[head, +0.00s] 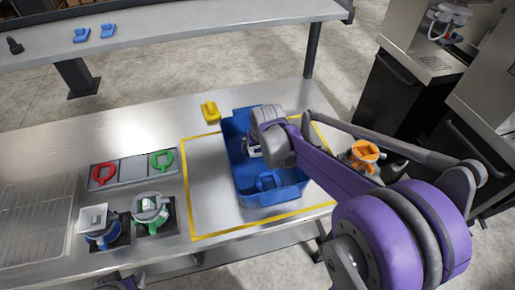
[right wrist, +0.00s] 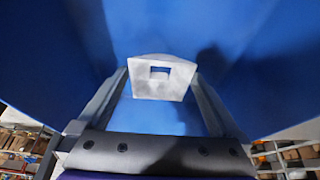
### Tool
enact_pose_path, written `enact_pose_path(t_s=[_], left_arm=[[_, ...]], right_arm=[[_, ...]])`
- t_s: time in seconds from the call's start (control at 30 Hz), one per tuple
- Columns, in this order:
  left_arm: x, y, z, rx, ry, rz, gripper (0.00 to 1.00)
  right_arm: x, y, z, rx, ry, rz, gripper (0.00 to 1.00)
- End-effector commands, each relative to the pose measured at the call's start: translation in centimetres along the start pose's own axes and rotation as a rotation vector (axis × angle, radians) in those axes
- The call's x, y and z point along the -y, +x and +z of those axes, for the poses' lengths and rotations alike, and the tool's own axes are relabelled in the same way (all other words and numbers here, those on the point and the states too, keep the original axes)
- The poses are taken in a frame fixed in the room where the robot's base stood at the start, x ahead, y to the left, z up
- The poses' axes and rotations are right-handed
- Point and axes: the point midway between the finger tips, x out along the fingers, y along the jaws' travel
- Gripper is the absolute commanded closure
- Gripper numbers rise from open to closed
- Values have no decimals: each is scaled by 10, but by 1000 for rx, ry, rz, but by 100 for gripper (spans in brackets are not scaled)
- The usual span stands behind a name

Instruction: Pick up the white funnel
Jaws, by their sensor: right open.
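The white funnel (right wrist: 162,80) shows in the right wrist view as a pale block-like shape with a small rectangular opening. It is inside the blue bin (head: 283,196), between the two fingers of my right gripper (right wrist: 160,92). The fingers are open, one on each side of it; I cannot tell whether either touches it. In the head view my right gripper (head: 254,150) reaches down into the bin and mostly hides the funnel. A small part of my left gripper (head: 121,284) shows at the bottom edge; its jaws are cut off.
A blue piece (head: 267,182) lies in the bin's near end. A yellow piece (head: 210,111) sits behind the bin. An orange funnel-like piece (head: 364,153) is to the right. Dispensers (head: 150,210) and a grey tray (head: 131,170) with red and green rings stand left.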

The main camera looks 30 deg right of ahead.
Motion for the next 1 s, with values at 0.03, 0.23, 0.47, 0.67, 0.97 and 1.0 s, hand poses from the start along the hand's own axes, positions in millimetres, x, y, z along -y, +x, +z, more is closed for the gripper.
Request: enact_pose_path(t_s=[0.03,0.23,0.47,0.67,0.97,1.0], left_arm=[[0,0,0,0,0,0,65],[0,0,0,0,0,0,65],[0,0,0,0,0,0,65],[0,0,0,0,0,0,65],[0,-2,-3,-3,0,0,65],[0,-3,-4,-3,0,0,65]], right_arm=[[0,0,0,0,0,0,0],[0,0,0,0,0,0,32],[0,0,0,0,0,0,74],[0,-1,0,0,0,0,75],[0,-24,-10,-1,0,0,76],[0,-31,-13,-1,0,0,76]])
